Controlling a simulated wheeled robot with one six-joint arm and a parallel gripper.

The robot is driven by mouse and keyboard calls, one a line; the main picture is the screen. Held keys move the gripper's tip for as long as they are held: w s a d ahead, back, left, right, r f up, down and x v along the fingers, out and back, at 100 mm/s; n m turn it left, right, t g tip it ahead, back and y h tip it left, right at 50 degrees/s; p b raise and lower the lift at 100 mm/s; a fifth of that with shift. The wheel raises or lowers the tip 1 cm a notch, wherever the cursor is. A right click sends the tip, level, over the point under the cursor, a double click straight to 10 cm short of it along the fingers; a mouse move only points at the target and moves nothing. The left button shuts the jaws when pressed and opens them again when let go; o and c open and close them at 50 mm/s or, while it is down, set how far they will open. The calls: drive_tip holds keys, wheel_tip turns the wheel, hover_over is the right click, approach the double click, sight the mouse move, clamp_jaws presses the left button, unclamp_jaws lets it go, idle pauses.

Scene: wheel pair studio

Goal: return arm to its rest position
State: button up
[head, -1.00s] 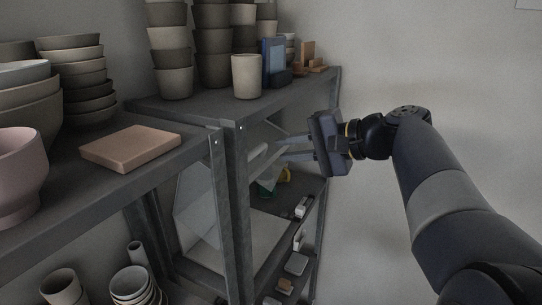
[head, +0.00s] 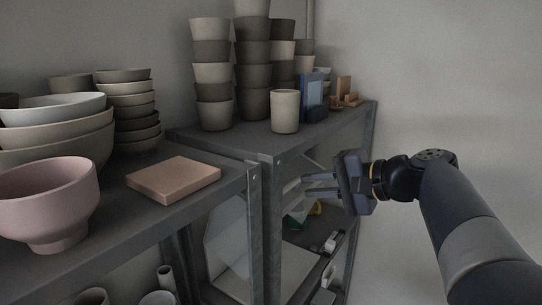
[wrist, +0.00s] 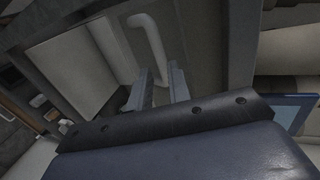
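My gripper (head: 308,185) is in the head view, at the right, stretched out to the left beside the shelf's end post. Its two fingers are parted and nothing shows held between them. In the wrist view my gripper (wrist: 160,80) also shows its two fingers apart. A pale bent bar (wrist: 148,38) appears beyond and between them; I cannot tell how far away it is. My arm comes in from the right edge of the head view.
The dark metal shelf (head: 222,152) stands close to the left of my gripper. Its top carries stacked cups (head: 212,73), a single cup (head: 285,112), a blue item (head: 312,92), a pink bowl (head: 45,200) and a tan slab (head: 175,180). Bare wall fills the right.

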sight(292, 187)
drive_tip(key=p+x, duration=0.1)
drive_tip(key=x, duration=0.5)
drive_tip(key=shift+w+a+f, duration=0.1)
drive_tip(key=shift+w+a, duration=0.1)
drive_tip(key=shift+a, duration=0.05)
drive_tip(key=shift+f, duration=0.15)
drive_tip(key=shift+s+d, duration=0.1)
